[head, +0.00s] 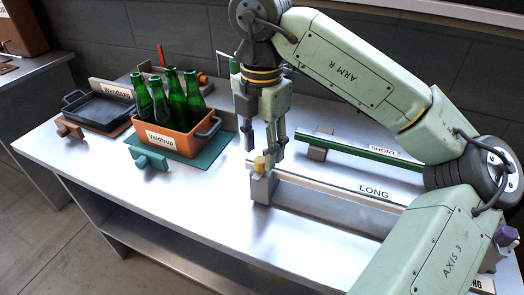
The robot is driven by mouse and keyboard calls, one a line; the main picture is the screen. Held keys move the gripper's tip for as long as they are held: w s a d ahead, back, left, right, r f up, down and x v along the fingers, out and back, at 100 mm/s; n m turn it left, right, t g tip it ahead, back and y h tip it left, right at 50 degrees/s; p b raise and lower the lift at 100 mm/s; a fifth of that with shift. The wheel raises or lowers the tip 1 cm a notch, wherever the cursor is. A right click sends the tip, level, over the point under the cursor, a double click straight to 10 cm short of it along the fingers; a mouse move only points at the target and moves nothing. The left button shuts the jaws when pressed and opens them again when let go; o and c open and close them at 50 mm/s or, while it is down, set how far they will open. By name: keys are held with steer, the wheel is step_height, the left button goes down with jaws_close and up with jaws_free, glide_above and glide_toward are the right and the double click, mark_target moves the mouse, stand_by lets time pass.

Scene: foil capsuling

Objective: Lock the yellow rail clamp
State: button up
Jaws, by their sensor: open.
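The yellow rail clamp (260,164) is a small yellow piece on the grey block at the near left end of the rail marked LONG (330,187). Whether it is locked cannot be told at this size. My gripper (265,148) points down just above and around the yellow clamp, with its fingers apart. One finger is close beside the clamp on its right. Contact between finger and clamp cannot be made out.
A green rail marked SHORT (352,146) lies behind the long one. An orange crate (182,137) of green bottles stands left on a teal mat. A dark empty tray (97,108) is farther left. A purple knob (508,235) is at far right. The table's front left is clear.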

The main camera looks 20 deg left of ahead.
mark_target(259, 168)
steer(key=shift+f, duration=1.3)
steer(key=shift+c, duration=0.3)
jaws_close()
